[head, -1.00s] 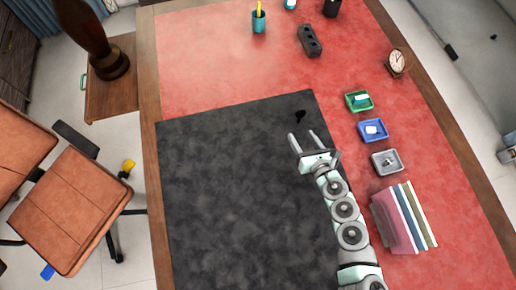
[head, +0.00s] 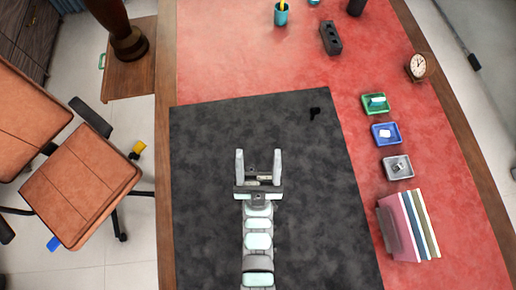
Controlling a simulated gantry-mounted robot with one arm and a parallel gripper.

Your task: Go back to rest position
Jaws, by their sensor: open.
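My gripper (head: 259,166) is open and empty. It is over the middle of the dark desk mat (head: 215,130), with its fingers pointing toward the far side of the desk. My arm runs straight back from it to the bottom edge of the head view. A small black object (head: 315,112) lies on the mat near its far right corner, apart from my gripper.
Along the right stand a green tray (head: 365,106), a blue tray (head: 374,138) and a grey tray (head: 387,174), each holding something small. Upright books (head: 408,228) are nearer. A clock (head: 419,67), a black block (head: 331,38) and a teal cup (head: 281,17) stand farther off. The mat's left side is clear.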

